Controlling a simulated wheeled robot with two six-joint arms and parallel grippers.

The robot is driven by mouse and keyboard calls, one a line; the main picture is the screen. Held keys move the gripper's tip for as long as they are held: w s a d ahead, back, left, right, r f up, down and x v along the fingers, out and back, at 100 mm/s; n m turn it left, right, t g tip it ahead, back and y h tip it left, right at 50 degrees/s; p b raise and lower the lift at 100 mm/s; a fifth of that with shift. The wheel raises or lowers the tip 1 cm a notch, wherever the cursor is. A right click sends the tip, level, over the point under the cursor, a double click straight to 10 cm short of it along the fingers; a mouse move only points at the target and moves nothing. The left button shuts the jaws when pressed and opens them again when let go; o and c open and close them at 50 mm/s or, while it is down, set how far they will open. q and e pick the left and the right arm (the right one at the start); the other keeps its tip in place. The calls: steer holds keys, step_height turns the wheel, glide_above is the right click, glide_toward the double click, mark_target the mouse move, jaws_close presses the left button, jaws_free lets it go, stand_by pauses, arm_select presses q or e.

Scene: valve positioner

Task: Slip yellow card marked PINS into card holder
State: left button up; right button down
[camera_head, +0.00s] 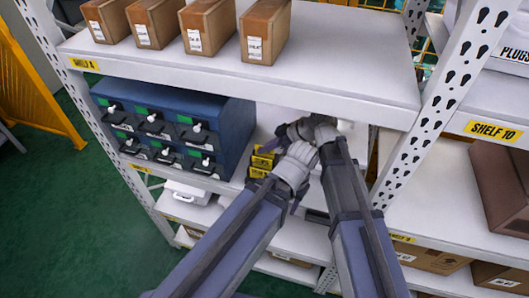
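Several small yellow-and-black cards or packs (261,163) stand on the shelf just right of the blue drawer cabinet. Their lettering is too small to read, so I cannot tell which is marked PINS. The cabinet (228,118) has two rows of drawers with dark handles, pale labels and green patches; I cannot make out which part is the card holder. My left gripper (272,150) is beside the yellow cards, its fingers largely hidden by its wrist. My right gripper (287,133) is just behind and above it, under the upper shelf. I cannot see whether either holds anything.
The upper shelf (340,70) overhangs both grippers and carries several brown boxes (206,27). A perforated white post (437,110) stands right of my arms. A white case (190,192) sits below the cabinet.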

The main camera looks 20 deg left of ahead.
steer(key=shift+r+p, duration=2.55)
steer(key=shift+r, duration=0.15)
steer(key=shift+f, duration=0.15)
steer(key=shift+f+b, duration=0.85)
steer(key=shift+b, duration=0.1)
steer(key=shift+r, duration=0.1)
